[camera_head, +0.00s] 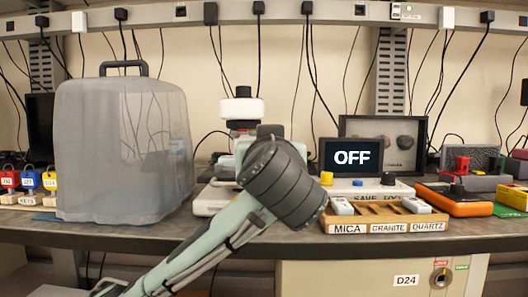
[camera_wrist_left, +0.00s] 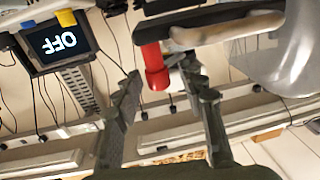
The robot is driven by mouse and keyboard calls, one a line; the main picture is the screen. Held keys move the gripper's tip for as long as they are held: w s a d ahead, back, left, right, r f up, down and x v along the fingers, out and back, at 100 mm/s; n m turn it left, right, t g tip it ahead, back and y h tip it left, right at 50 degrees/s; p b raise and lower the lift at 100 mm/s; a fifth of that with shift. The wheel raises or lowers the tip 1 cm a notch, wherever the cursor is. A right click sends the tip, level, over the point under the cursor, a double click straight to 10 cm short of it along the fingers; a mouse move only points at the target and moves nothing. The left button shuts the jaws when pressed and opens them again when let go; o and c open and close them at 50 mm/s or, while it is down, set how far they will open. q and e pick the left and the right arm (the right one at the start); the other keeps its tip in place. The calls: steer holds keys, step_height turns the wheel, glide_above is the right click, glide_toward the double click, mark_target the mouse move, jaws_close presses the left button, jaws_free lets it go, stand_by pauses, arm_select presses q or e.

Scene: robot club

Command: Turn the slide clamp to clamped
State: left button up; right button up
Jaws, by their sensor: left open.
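The microscope (camera_head: 242,108) stands on the bench in the middle of the head view. It has a white top with a red band; my left arm hides most of its lower part. In the left wrist view, which is upside down, a red cylinder (camera_wrist_left: 154,66) and a black stage-like plate (camera_wrist_left: 205,22) with a pale edge show ahead. I cannot make out the slide clamp for sure. My left gripper (camera_wrist_left: 161,70) is open, its two fingers apart, with the red cylinder seen between their tips; contact cannot be told. My wrist hides this gripper in the head view.
A translucent cover (camera_head: 120,150) with a handle stands left of the microscope. A screen (camera_head: 350,157) reading OFF, a wooden slide tray (camera_head: 385,217) and an orange device (camera_head: 455,200) stand to the right. Padlocks (camera_head: 30,180) sit far left. Cables hang behind.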

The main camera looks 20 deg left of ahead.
arm_select(q)
steer(key=v, duration=1.1)
steer(key=shift+s, duration=0.4)
steer(key=shift+d+f, duration=0.1)
steer(key=shift+d, duration=0.05)
arm_select(e)
steer(key=shift+s, duration=0.1)
